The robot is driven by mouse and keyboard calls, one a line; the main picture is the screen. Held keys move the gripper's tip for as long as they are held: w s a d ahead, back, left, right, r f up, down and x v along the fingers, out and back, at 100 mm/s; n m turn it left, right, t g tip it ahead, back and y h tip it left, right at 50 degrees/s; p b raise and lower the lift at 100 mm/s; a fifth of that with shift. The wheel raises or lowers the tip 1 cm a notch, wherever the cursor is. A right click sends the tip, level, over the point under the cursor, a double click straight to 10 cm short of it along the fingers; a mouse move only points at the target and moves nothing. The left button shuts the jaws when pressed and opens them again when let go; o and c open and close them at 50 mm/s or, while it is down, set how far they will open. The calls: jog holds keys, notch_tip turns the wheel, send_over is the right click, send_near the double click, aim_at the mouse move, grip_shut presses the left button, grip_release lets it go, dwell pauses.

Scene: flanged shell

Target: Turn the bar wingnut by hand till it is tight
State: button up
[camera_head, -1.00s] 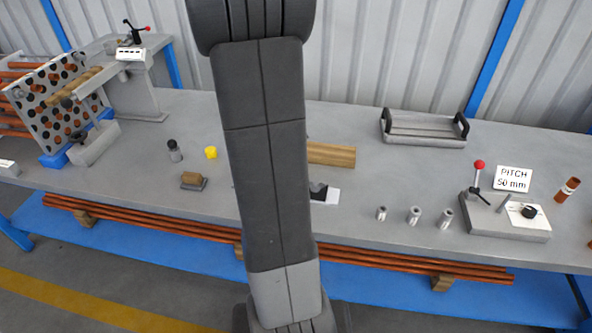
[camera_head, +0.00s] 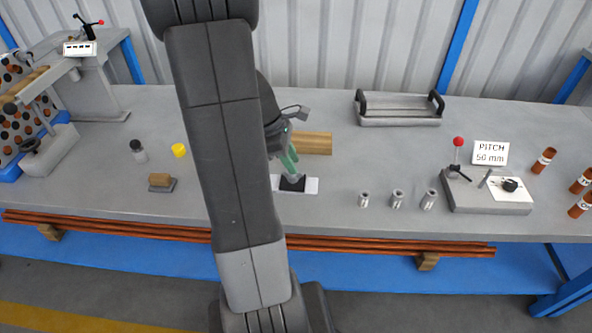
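At the far left a perforated tube plate (camera_head: 12,105) with several copper-coloured tube ends stands in a blue frame. A wooden-looking bar (camera_head: 28,82) crosses in front of it. A dark knob (camera_head: 30,146) sits on a grey block beside it; I cannot tell whether this or another part is the bar wingnut. My gripper (camera_head: 290,163), with green fingers, points down over a black item on a white card (camera_head: 293,184) mid-bench, well right of the tube plate. My arm hides part of it, and its opening is too small to judge.
The grey bench (camera_head: 330,215) holds a wooden block (camera_head: 313,143), a yellow cap (camera_head: 179,150), several metal sleeves (camera_head: 397,198), a handled tray (camera_head: 400,112) and a red-knobbed lever fixture (camera_head: 487,192). Copper tubes (camera_head: 140,230) lie below the front edge.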

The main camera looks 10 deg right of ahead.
aim_at(293, 176)
jog(key=shift+x, duration=1.9)
grip_shut()
jog(key=shift+r+m, duration=0.1)
jog(key=shift+m, duration=0.2)
jog(key=m+p, duration=0.1)
jog(key=m, duration=0.1)
jog(key=m+g+y+p, duration=0.1)
jog(key=shift+s+a+m, duration=0.1)
jog(key=shift+a+m, duration=0.05)
jog(key=shift+m, duration=0.25)
jog(key=m+g+y+p, duration=0.1)
jog(key=m, duration=0.4)
jog(key=shift+s+a+m+g+y+p, duration=0.15)
jog(key=shift+a+m+g+y+p, duration=0.05)
jog(key=shift+m+g+y+p, duration=0.2)
